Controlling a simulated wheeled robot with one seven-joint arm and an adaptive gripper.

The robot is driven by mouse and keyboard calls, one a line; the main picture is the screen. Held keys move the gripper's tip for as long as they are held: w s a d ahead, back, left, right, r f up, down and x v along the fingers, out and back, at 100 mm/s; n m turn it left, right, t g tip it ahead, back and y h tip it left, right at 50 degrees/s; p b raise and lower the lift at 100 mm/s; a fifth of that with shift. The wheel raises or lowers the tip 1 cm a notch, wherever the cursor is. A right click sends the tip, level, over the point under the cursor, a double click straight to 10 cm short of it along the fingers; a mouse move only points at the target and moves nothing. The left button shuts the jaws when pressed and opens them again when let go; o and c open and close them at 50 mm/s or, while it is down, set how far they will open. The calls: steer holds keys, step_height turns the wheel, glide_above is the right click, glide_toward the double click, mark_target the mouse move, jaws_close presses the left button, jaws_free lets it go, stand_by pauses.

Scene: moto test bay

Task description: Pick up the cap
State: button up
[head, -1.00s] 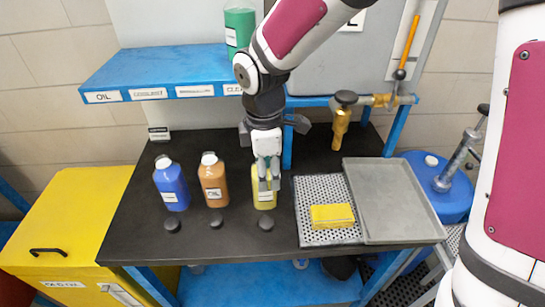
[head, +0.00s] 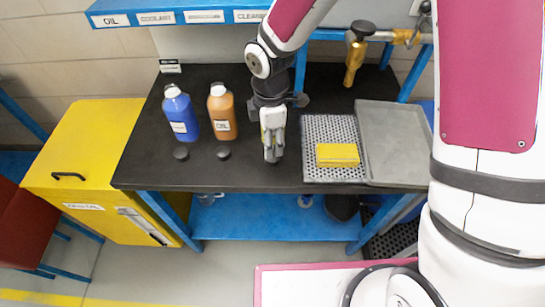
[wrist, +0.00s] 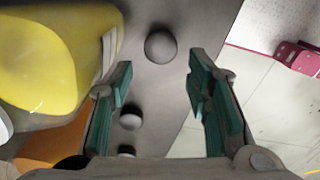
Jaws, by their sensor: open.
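A round dark grey cap (wrist: 160,43) lies on the black bench top, between the lines of my fingers and beyond their tips in the wrist view. My gripper (wrist: 160,82) is open and empty, above the bench, its two green-padded fingers apart. In the head view my gripper (head: 272,152) points down near the bench's front edge and hides this cap. Two more dark caps, a left one (head: 181,153) and a middle one (head: 223,152), lie before the blue and orange bottles. They also show lower in the wrist view (wrist: 130,117).
A yellow bottle (wrist: 60,60) stands close by the left finger; my arm hides it in the head view. A blue bottle (head: 181,115) and an orange bottle (head: 221,113) stand left. A yellow sponge (head: 338,155) lies on a perforated plate (head: 328,128) beside a grey tray (head: 388,140).

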mark_target(272, 162)
steer(key=shift+d+f+p, duration=0.15)
steer(key=shift+f+p, duration=0.1)
steer(key=shift+f, duration=1.35)
steer(key=shift+d+f+p, duration=0.1)
steer(key=shift+f+p, duration=0.1)
steer(key=shift+f, duration=1.35)
steer(key=c, duration=0.5)
